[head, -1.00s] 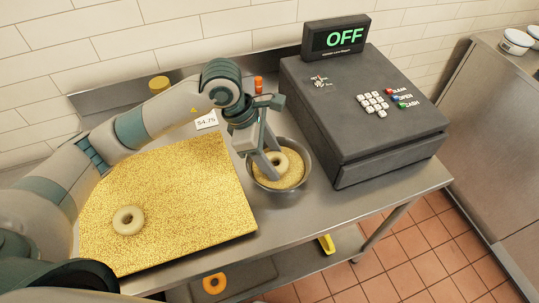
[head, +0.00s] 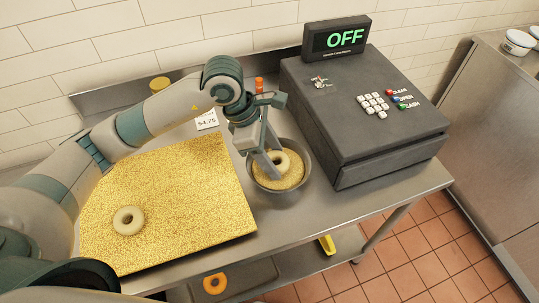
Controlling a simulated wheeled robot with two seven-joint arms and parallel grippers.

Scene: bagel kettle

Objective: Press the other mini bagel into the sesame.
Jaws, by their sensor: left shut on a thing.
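My left gripper (head: 272,163) reaches down into a round metal bowl (head: 307,177) and is shut on a pale mini bagel (head: 289,163). The bowl holds tan sesame (head: 280,183). The bagel lies at the sesame surface, its left side partly hidden by the fingers; I cannot tell how deep it is pressed. A second pale mini bagel (head: 128,220) lies flat on the yellow speckled board (head: 185,200) at the left, clear of the gripper. My right gripper is not in view.
A dark cash register (head: 350,110) showing OFF stands close right of the bowl. A price card (head: 206,120), an orange-capped bottle (head: 259,85) and a yellow round thing (head: 159,84) are behind. A lower shelf holds an orange ring (head: 214,283) and a yellow object (head: 327,244).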

